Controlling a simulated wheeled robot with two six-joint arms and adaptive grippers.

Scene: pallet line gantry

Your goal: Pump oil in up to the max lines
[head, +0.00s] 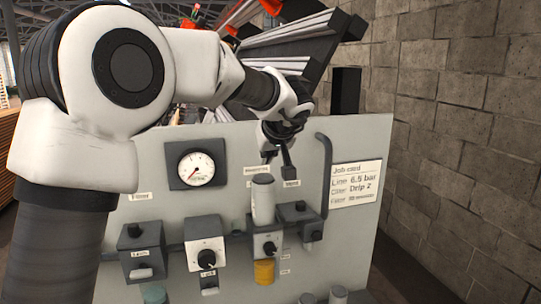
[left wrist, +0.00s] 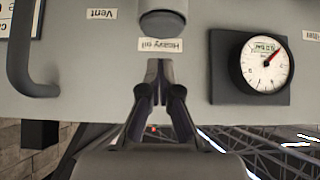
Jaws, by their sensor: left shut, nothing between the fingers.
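A yellow bowl (head: 264,272) hangs under that box. Small labels beside it are too small to read, and I cannot make out any oil level or max line. My left gripper (head: 280,165) is shut and empty, just above the cylinder. In the left wrist view its fingertips (left wrist: 158,75) are together near the "Heavy oil" label (left wrist: 160,45) and the cylinder's grey end (left wrist: 163,22). I cannot tell whether they touch the panel. My right gripper is out of view.
A round pressure gauge (head: 196,169) is on the grey panel (head: 345,230), left of the cylinder. Other dark units (head: 205,246) flank it. A block wall is right.

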